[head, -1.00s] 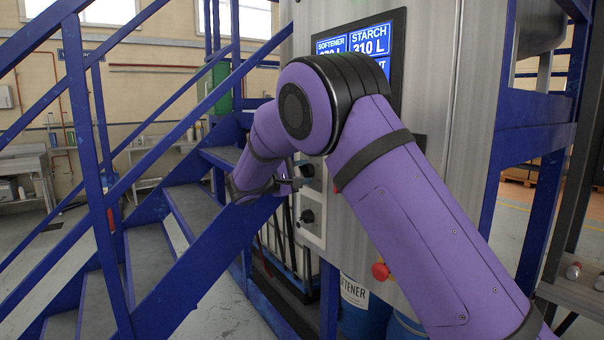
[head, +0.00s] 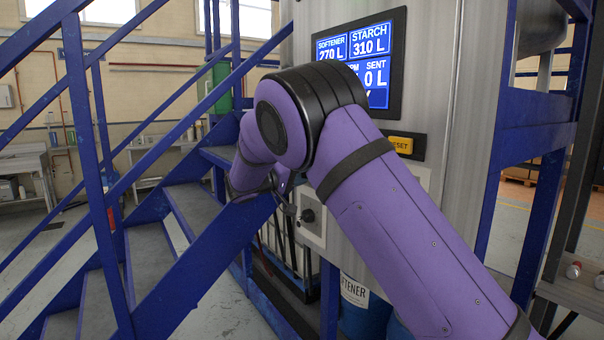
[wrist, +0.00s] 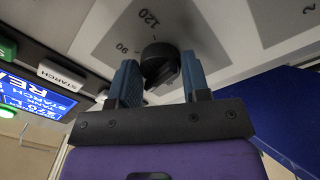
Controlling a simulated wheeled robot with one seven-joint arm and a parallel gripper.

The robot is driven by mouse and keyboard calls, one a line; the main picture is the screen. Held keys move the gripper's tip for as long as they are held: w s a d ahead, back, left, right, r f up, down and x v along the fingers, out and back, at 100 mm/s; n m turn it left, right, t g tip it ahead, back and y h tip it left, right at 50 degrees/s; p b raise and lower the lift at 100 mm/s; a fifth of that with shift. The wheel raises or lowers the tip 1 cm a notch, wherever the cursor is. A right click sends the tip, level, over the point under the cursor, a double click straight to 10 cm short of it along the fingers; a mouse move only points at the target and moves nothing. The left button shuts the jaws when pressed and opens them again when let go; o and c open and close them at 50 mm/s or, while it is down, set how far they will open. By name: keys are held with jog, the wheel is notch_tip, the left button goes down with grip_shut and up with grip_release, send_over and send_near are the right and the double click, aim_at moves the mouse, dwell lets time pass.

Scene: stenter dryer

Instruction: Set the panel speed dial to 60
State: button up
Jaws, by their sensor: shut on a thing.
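In the wrist view, the black speed dial (wrist: 157,57) sits on a grey scale plate, with 90 and 120 readable beside it. My gripper (wrist: 160,68) has one blue-grey finger on each side of the dial and is shut on it. The dial's pointer setting cannot be read. In the head view, my purple arm hides the held dial and most of my gripper. A black knob (head: 308,215) shows on the pale panel plate just right of my wrist.
Blue-railed stairs (head: 150,255) stand close on the left. A softener drum (head: 356,300) is below the panel.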

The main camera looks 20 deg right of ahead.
jog(key=shift+m, duration=0.7)
jog(key=o, duration=0.9)
jog(key=v, duration=1.1)
jog(key=shift+w, duration=0.1)
